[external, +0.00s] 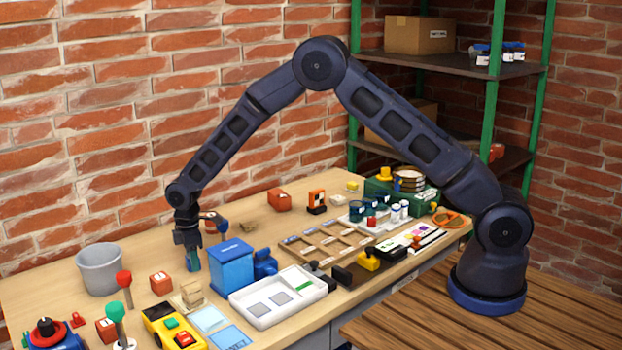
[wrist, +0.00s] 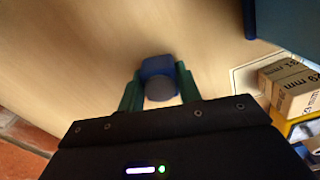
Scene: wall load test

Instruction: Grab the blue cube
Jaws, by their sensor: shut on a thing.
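The blue cube (wrist: 157,66) sits between the two green fingers of my gripper (wrist: 157,84) in the wrist view. The fingers touch it on both sides, and a grey round part covers some of its near face. In the external view my gripper (external: 193,262) points straight down, low over the table, just left of a larger blue box (external: 231,268). The cube is mostly hidden by the fingers there. I cannot tell whether it touches the table.
A grey bucket (external: 100,270) stands to the left on the wooden table (external: 60,283). Wooden blocks (wrist: 292,90) and a yellow device (external: 172,326) lie nearby. A white tray (external: 278,297) is to the right. A brick wall (external: 120,120) rises behind.

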